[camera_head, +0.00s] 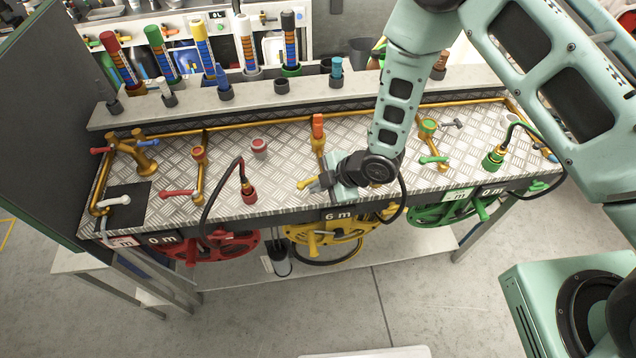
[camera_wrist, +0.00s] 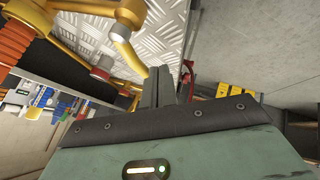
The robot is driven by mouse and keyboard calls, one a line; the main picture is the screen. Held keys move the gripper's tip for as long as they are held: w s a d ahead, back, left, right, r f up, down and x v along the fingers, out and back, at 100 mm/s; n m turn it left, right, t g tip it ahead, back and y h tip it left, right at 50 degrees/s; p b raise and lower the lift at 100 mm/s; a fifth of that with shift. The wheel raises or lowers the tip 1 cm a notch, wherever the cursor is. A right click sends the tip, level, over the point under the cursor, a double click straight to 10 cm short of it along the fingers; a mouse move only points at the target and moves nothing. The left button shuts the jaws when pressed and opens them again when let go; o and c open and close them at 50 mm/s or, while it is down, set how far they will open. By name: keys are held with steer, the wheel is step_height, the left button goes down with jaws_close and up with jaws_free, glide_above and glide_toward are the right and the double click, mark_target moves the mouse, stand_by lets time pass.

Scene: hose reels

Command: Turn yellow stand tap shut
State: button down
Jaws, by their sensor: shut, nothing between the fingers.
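The yellow stand tap has a yellow lever (camera_head: 307,182) on a brass standpipe (camera_head: 319,150) in the middle of the checker-plate bench. In the wrist view the curved yellow lever (camera_wrist: 124,42) hangs from the brass valve body (camera_wrist: 105,8) at the upper left. My gripper (camera_head: 318,186) is shut and empty, just right of the lever in the head view. In the wrist view its fingertips (camera_wrist: 163,76) are close to the lever's free end. I cannot tell whether they touch it. My wrist hides part of the bench behind it.
A red lever (camera_head: 176,193) is at the left and a green lever (camera_head: 434,160) at the right. A black hose with a red fitting (camera_head: 248,190) stands left of my gripper. The yellow reel (camera_head: 335,228) hangs below the bench edge. Upright nozzles line the back shelf (camera_head: 230,104).

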steer(key=shift+w+a+f+m+t+b, duration=0.1)
steer(key=shift+a+f+m+t+b, duration=0.35)
steer(key=shift+b, duration=0.75)
steer(key=shift+w+a+r+m+t+h+b, duration=0.15)
steer(key=shift+m+t+h+b, duration=0.1)
steer(key=shift+m+b, duration=0.3)
steer(key=shift+w+a+m+t+h+b, duration=0.1)
steer(key=shift+m+h+b, duration=0.15)
steer(key=shift+m+b, duration=0.25)
steer(key=shift+w+b, duration=0.15)
steer(key=shift+b, duration=0.35)
steer(key=shift+w+a+r, duration=0.2)
steer(key=shift+r, duration=0.1)
steer(key=shift+b, duration=0.3)
